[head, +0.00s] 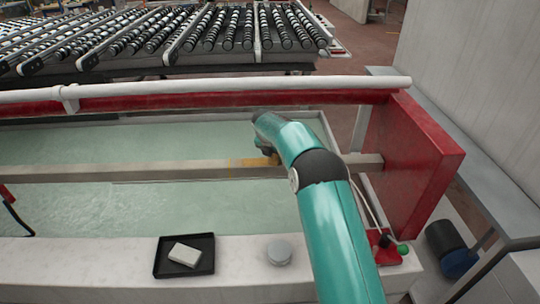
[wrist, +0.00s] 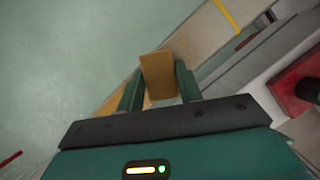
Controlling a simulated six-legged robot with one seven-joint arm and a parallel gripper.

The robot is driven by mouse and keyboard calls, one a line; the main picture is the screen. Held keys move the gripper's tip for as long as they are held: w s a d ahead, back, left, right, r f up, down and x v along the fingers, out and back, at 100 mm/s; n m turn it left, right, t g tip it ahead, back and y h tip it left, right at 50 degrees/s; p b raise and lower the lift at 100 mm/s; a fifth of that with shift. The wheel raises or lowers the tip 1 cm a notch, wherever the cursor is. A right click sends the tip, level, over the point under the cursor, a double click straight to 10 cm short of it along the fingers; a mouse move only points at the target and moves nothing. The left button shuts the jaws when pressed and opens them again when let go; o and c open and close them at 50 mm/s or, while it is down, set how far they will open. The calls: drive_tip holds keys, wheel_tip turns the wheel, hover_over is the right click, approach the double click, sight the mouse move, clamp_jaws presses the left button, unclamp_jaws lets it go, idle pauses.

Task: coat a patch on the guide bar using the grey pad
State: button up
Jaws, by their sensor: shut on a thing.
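The guide bar (head: 120,172) is a beige beam running across the pale green basin. An orange-yellow patch (head: 246,162) shows on it just left of my gripper (head: 270,156). In the wrist view my gripper (wrist: 160,88) is shut on a tan-brown block (wrist: 158,75), held over or against the bar (wrist: 200,37); I cannot tell if it touches. The block looks brown, not grey. Part of the bar behind it is orange-tan (wrist: 121,95). A pale grey-white block (head: 185,254) lies in a black tray (head: 207,267) on the front ledge.
A round grey lid (head: 279,252) sits on the ledge right of the tray. A red end plate (head: 425,155) stands at the right. A white pipe (head: 220,89) over a red rail crosses behind the bar. Roller conveyors (head: 200,35) lie beyond.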

drive_tip(key=shift+d+f, duration=0.1)
drive_tip(key=shift+d, duration=4.3)
drive_tip(key=shift+r, duration=0.2)
drive_tip(key=shift+r, duration=2.95)
drive_tip(key=shift+r, duration=0.1)
wheel_tip(320, 180, up, 3)
drive_tip(key=shift+f, duration=0.1)
drive_tip(key=shift+f, duration=0.1)
